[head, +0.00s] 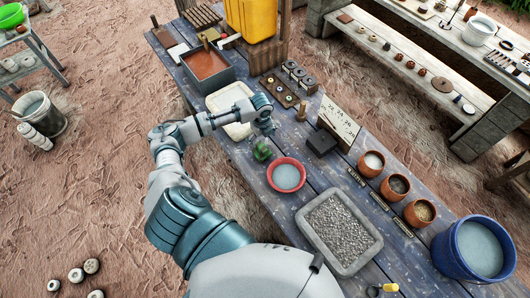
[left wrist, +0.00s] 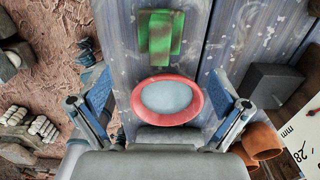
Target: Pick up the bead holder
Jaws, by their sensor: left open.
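No object is clearly recognisable as the bead holder. A wooden rack with dark round pieces (head: 298,74) and a wooden strip with small round pieces (head: 279,91) lie at the back of the blue plank table; I cannot tell if either is it. A small green object (head: 262,151) stands beside a red bowl of greyish liquid (head: 286,175). In the left wrist view the green object (left wrist: 160,38) is beyond the red bowl (left wrist: 168,97). My left gripper (head: 268,118) is open and empty above the table, its fingers (left wrist: 160,80) apart. My right gripper is not in view.
A pale tray (head: 238,130) lies under my left forearm. A gravel tray (head: 340,232), three clay pots (head: 396,185), a dark block (head: 321,143), a marked white board (head: 338,122) and a blue bucket (head: 474,250) crowd the table. An orange-brown filled bin (head: 206,66) stands farther back.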

